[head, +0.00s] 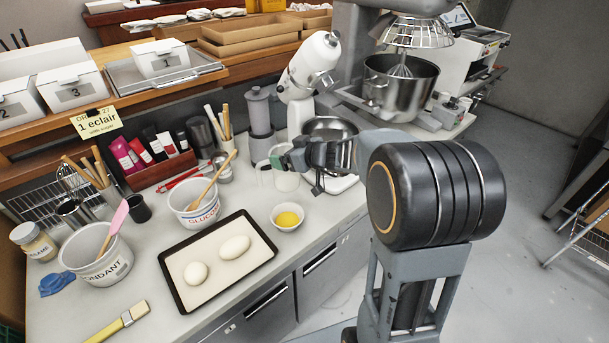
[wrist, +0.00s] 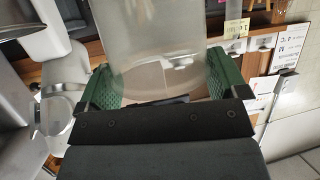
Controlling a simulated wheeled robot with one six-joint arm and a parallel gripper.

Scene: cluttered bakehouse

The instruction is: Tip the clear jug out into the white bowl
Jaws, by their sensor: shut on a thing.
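The clear jug (head: 287,181) is at the back right of the counter, in front of the stand mixer, and looks about upright. It fills the top middle of the wrist view (wrist: 165,55), between the green finger pads. My gripper (head: 284,160) is shut on it from the right; it shows in the wrist view too (wrist: 165,92). Part of the jug is hidden by the fingers, and I cannot tell its contents or whether its base touches the counter. The small white bowl (head: 276,224) stands in front of the jug, apart from it, with yellow liquid inside.
A dark tray (head: 187,303) with two pale dough pieces lies left of the bowl. The glucose tub (head: 190,217) with a wooden spoon stands behind the tray. The white stand mixer (head: 302,80) and its metal bowl are close behind my gripper. The fondant tub (head: 105,268) is far left.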

